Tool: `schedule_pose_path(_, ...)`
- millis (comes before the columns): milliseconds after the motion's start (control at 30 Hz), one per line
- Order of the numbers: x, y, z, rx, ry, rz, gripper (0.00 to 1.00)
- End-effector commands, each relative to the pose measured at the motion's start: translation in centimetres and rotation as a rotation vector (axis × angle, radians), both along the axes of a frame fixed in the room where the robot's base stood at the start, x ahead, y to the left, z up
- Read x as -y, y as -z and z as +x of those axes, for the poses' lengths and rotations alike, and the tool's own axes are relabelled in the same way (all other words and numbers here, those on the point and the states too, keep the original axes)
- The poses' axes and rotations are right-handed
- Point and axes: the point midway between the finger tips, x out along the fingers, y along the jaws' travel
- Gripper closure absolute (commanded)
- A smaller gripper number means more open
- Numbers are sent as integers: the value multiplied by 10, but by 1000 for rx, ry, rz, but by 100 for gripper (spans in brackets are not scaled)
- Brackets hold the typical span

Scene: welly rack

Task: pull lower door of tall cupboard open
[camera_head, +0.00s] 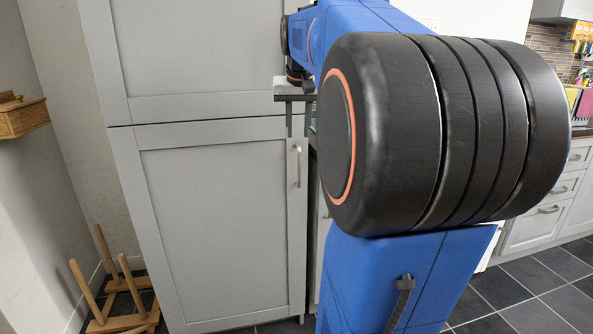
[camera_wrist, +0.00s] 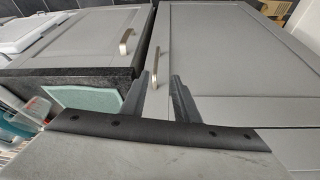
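The tall cupboard's lower door (camera_head: 215,220) is a grey framed panel, shut flush in the head view. Its slim upright metal handle (camera_head: 299,166) is near the right edge, high on the door. My gripper (camera_head: 298,135) points down in front of the cupboard, its fingertips a little above the handle in the picture. Its fingers are apart with nothing between them. In the wrist view the lower door fills the right side, with its handle (camera_wrist: 154,58) just beyond the fingertips of my gripper (camera_wrist: 158,80). I cannot tell the exact distance between fingertips and handle.
The upper door (camera_head: 195,50) is shut above. In the wrist view, a neighbouring cupboard door (camera_wrist: 85,40) with its own handle (camera_wrist: 127,42) stands at left below a dark worktop (camera_wrist: 70,77). A wooden rack (camera_head: 125,300) stands on the floor at left.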

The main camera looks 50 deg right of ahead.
Motion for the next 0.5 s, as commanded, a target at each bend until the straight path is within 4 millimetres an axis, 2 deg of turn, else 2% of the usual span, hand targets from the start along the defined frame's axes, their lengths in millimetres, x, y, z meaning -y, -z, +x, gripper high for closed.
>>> schedule_pose_path(133, 10, 0, 1, -1, 15, 1, 72)
schedule_pose_path(233, 11, 8, 3, -3, 14, 2, 72)
schedule_pose_path(500, 22, 49, 15, -3, 14, 3, 72)
